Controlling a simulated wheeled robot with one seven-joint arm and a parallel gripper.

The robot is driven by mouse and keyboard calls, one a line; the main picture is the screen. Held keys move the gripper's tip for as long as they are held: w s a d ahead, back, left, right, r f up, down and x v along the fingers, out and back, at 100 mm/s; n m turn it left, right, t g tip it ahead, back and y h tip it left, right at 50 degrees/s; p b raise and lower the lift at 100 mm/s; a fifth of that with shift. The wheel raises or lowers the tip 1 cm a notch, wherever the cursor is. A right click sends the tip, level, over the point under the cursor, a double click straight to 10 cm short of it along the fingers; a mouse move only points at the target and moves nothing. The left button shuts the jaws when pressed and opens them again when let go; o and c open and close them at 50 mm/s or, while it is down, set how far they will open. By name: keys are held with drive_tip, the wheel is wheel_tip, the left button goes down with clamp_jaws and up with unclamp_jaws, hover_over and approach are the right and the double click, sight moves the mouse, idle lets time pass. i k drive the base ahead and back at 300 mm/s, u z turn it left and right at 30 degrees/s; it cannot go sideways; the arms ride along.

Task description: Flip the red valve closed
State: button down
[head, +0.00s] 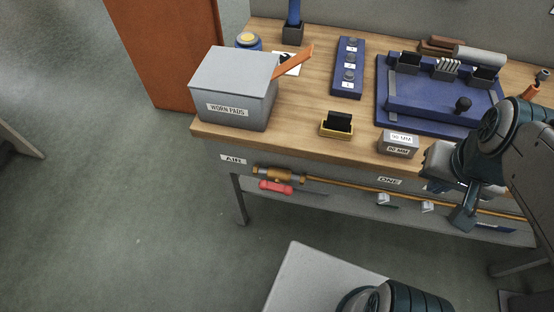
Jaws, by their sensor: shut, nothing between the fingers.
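The red valve handle (276,187) hangs on the brass valve body (278,175) at the left end of a thin brass pipe, along the bench's front face. The handle lies roughly lengthwise along the pipe, just below it. My gripper (461,221) is at the right, in front of the bench's front face, pointing down. It is shut and empty, well apart from the valve, far to its right. The arm hides part of the bench's right end.
An "AIR" label (233,160) is left of the valve. A grey "WORN PADS" box (235,84), a blue fixture (430,112), a small "90 MM" box (398,152) and a yellow-based holder (336,131) stand on the wooden bench (300,115). Floor before the valve is clear.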

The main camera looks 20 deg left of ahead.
sight(286, 189)
drive_tip(key=k, duration=0.9)
drive_tip(key=u, duration=0.15)
drive_tip(key=i, duration=0.65)
drive_tip(key=u, duration=0.9)
drive_tip(key=i, duration=0.3)
drive_tip(key=z, duration=0.3)
drive_tip(key=k, duration=0.65)
drive_tip(key=u, duration=0.7)
drive_tip(key=i, duration=0.5)
drive_tip(key=u, duration=0.05)
